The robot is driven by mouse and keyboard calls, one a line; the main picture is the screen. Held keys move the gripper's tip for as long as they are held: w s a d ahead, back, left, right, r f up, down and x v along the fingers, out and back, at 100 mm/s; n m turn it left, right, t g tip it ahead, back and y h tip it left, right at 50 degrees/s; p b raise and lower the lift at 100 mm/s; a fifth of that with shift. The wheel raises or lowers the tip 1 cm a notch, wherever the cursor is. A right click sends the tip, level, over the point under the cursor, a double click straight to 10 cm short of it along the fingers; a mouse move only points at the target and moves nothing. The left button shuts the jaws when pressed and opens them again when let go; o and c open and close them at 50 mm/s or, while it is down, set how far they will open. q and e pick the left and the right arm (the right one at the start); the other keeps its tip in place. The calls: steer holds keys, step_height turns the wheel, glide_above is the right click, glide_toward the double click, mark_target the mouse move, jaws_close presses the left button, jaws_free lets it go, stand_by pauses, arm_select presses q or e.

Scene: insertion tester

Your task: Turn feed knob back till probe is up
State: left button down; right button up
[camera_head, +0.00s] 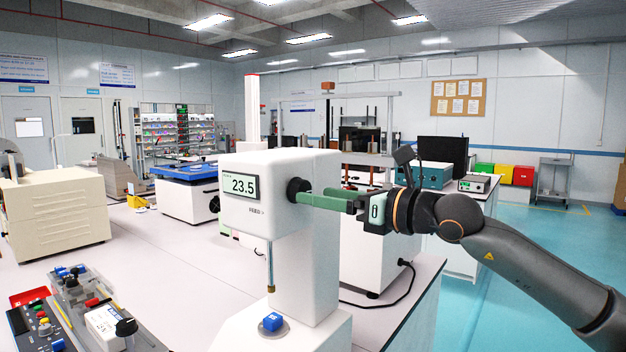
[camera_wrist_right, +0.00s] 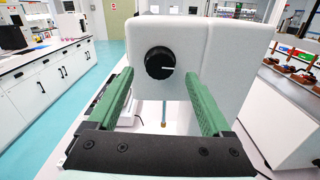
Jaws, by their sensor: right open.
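The white insertion tester (camera_head: 285,165) stands on the bench, its display (camera_head: 240,186) reading 23.5. The black feed knob (camera_head: 297,190) is on its right side; in the right wrist view the knob (camera_wrist_right: 159,63) shows a white mark pointing right. The thin probe (camera_head: 270,268) hangs below the head, above a blue block (camera_head: 273,321) on the base, with a gap between them. My right gripper (camera_head: 318,200) is open, its green fingers reaching toward the knob. In the wrist view its fingers (camera_wrist_right: 160,82) stand either side of the knob, apart from it. My left gripper is not in view.
A panel with coloured buttons (camera_head: 40,328) and a small fixture (camera_head: 85,290) lie at the bench's lower left. A black cable (camera_head: 395,298) runs along the bench behind the tester. Blue floor (camera_head: 540,240) is open at the right.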

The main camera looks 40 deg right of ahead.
steer(key=shift+p+x, duration=0.5)
steer(key=shift+x, duration=0.9)
steer(key=shift+c, duration=0.2)
jaws_close()
steer(key=shift+n+b, duration=0.4)
steer(key=shift+n, duration=0.1)
